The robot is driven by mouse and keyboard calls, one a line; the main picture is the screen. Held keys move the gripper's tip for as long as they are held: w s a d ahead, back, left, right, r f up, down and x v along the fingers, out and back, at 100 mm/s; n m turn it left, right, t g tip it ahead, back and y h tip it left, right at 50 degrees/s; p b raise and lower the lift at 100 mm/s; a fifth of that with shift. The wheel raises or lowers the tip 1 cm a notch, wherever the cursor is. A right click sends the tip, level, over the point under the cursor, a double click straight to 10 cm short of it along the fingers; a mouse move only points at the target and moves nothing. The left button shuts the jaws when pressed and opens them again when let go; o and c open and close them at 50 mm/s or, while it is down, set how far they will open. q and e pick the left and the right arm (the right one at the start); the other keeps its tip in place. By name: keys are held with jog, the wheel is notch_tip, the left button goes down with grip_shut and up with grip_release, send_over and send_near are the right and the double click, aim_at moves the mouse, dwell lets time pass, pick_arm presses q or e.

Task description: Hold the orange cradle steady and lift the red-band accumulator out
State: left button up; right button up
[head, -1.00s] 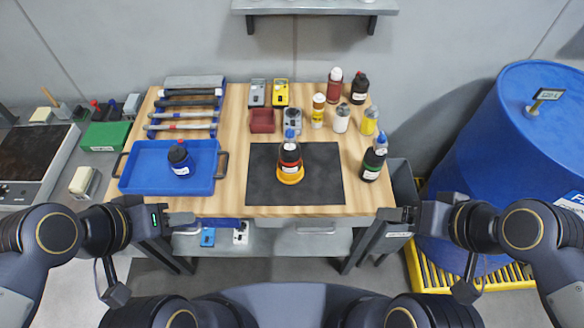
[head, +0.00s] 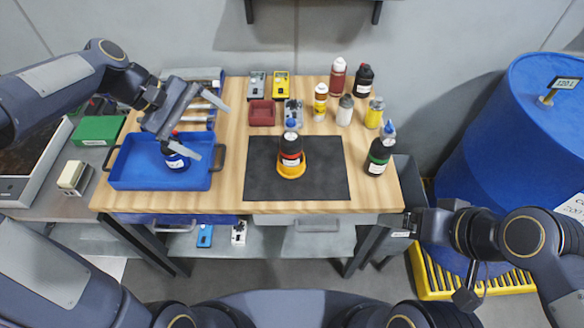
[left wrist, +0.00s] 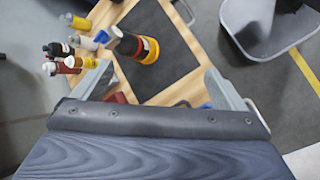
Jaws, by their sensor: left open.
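The red-band accumulator (head: 291,146) is a dark bottle shape with a red band. It stands upright in the orange cradle (head: 292,172) on the black mat (head: 325,180). In the left wrist view the accumulator (left wrist: 128,43) and the cradle (left wrist: 150,50) show beyond the fingers, at the top middle. My left gripper (head: 215,135) is open and empty above the blue tray, left of the cradle and apart from it. Its fingers also frame the left wrist view (left wrist: 155,68). My right gripper (head: 413,222) is by the table's front right corner; its finger gap is unclear.
The blue tray (head: 130,178) holds a dark bottle (head: 176,160). A green-band bottle (head: 380,153) stands right of the mat. Several bottles, a red bin (head: 262,113) and small devices stand behind the mat. A blue drum (head: 500,140) is at right. The mat around the cradle is clear.

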pick_arm(q)
jog(key=w+d+f+n+g+h+b, duration=0.2)
jog(key=w+d+f+n, duration=0.1)
jog(key=w+f, duration=0.55)
jog(key=n+g+h+b, duration=0.2)
jog(key=n+b, duration=0.1)
send_near(287, 159)
jog(key=w+f, duration=0.1)
jog(key=f, duration=0.1)
jog(key=w+f, duration=0.2)
jog(key=shift+w, duration=0.15)
jog(key=shift+d+f, duration=0.4)
jog(key=shift+d, duration=0.1)
jog(key=b+x, duration=0.3)
jog(key=x, duration=0.4)
jog(key=shift+s+d+f, duration=0.25)
jog(key=shift+d, duration=0.05)
jog(key=shift+s+d+f, duration=0.15)
jog(key=shift+d+f, duration=0.1)
jog(key=shift+d, duration=0.3)
